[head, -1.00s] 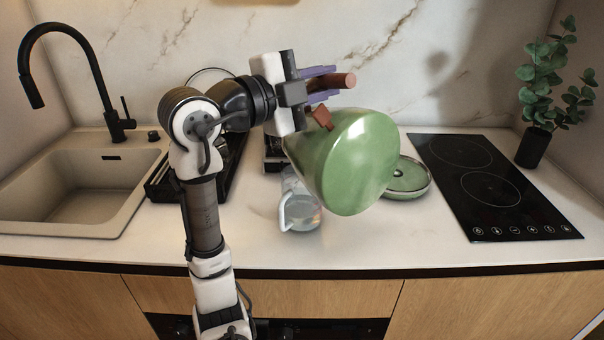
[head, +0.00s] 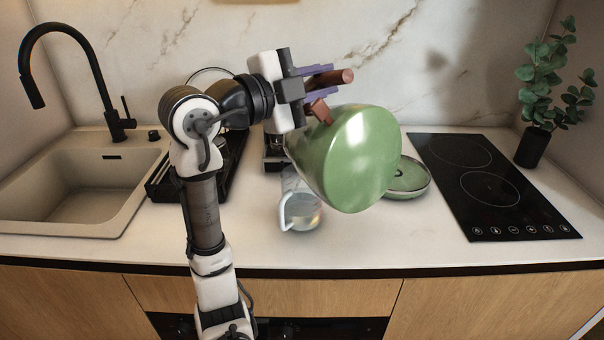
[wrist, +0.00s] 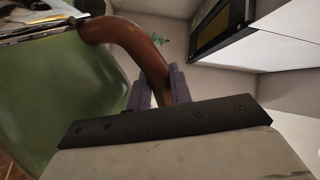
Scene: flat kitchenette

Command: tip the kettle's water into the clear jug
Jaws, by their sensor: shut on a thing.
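The green kettle (head: 355,160) is held in the air, tilted far over with its base facing right and toward the camera. My gripper (head: 322,82) is shut on its brown handle (wrist: 130,42); the kettle's green side (wrist: 60,100) fills the left of the wrist view. The clear jug (head: 302,212) stands upright on the counter below the kettle's left side, with its handle to the left. Some liquid shows in the jug's lower part. The kettle's spout is hidden, so I cannot tell whether water is flowing.
A green round dish or lid (head: 408,180) lies right of the kettle, beside the black hob (head: 490,190). A black rack (head: 190,180) stands behind my arm, and the sink (head: 75,190) is at left. The front counter is clear.

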